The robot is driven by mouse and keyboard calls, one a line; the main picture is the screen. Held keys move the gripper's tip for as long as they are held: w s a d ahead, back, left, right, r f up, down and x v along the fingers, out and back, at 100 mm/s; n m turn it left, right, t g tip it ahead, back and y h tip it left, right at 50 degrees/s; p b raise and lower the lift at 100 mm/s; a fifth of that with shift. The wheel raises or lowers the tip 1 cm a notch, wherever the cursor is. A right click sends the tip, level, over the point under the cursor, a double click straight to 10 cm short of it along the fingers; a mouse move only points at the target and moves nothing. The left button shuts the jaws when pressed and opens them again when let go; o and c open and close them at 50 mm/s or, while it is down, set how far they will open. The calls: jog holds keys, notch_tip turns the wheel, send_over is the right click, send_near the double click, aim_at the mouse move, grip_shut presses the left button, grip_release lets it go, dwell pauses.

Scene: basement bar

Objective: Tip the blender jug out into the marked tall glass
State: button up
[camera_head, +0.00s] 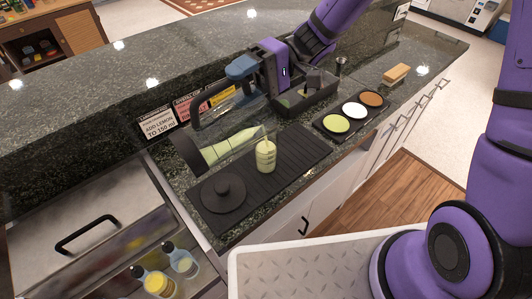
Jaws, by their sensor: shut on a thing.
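The blender jug (228,146) is clear with a dark base and a dark handle, and holds pale green liquid. It is tipped nearly on its side, base to the left, mouth to the right at the rim of the tall glass (265,157). The glass stands upright on the black mat and holds pale green liquid with markings on its side. Whether liquid is flowing between them I cannot tell. My gripper (238,72) is shut on the jug's handle, up and behind the jug; its fingertips are partly hidden.
A round black lid (223,192) lies on the ribbed black mat (300,150). Behind are a dark caddy (318,101) and a sign reading "add lemon to 150 ml" (159,124). Right are a tray of three round dishes (336,124) and a brush (397,74). Bottles (158,284) stand lower left.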

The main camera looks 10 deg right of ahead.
aim_at(201, 94)
jog(key=shift+w+d+r+g+y, duration=0.2)
jog(key=shift+w+d+g+y, duration=0.1)
jog(key=shift+w+d+y, duration=0.15)
dwell(1.5)
jog(key=shift+s, duration=0.15)
dwell(1.1)
jog(key=s+a+h, duration=0.1)
jog(key=a+f+t+h, duration=0.1)
jog(key=s+a+f+t+h, duration=0.1)
jog(key=a+h, duration=0.1)
jog(key=shift+s+f, duration=0.15)
jog(key=shift+s, duration=0.15)
jog(key=shift+s+a+f+t+h, duration=0.2)
jog(key=shift+s+a+t+h, duration=0.35)
jog(key=shift+a+t+h, duration=0.35)
jog(key=a+h, duration=0.1)
jog(key=s+a+f+t+h, duration=0.1)
jog(key=h, duration=0.1)
jog(key=shift+s+t, duration=0.1)
jog(key=shift+t, duration=0.2)
jog(key=shift+r+t+h, duration=0.9)
jog(key=shift+r+h, duration=0.25)
jog(key=shift+h, duration=0.3)
jog(key=shift+r+t+h, duration=1.1)
jog(key=shift+r+h, duration=0.25)
jog(key=shift+h, duration=0.45)
